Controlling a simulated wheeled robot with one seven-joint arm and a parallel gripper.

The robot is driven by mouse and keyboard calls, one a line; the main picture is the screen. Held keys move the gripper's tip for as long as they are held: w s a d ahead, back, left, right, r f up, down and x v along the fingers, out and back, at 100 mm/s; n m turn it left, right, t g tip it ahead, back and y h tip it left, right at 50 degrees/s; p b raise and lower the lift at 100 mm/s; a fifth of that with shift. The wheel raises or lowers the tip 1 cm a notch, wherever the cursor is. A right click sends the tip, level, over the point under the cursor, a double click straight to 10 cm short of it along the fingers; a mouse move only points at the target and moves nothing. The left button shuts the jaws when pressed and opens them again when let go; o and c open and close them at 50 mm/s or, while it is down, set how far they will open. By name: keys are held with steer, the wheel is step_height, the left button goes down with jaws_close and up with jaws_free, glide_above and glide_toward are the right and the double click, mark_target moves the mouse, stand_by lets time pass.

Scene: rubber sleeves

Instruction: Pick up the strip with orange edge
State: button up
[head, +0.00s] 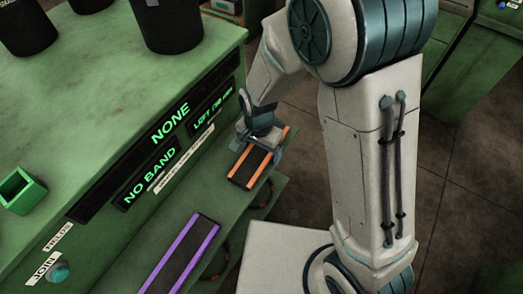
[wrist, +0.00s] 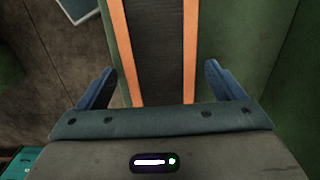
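The strip with orange edges (head: 250,168) lies on the green lower shelf, its dark middle between two orange bands. In the wrist view the strip (wrist: 156,50) runs down from the top edge between my fingers. My gripper (head: 264,140) is over the far end of the strip. In the wrist view the blue fingers of my gripper (wrist: 162,78) are spread apart, one on each side of the strip. A gap shows at the right finger; the left finger is close to the strip's edge, and I cannot tell whether it touches. The strip's near end in the wrist view is hidden by the gripper body.
A strip with purple edges (head: 180,256) lies on the same shelf, nearer. The green bench (head: 100,100) rises to the left with a display reading "NONE" and "NO BAND". Black containers (head: 168,22) and a green open box (head: 20,190) stand on it. A blue button (head: 60,272) is on its front.

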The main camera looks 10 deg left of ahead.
steer(key=c, duration=1)
steer(key=shift+r, duration=0.15)
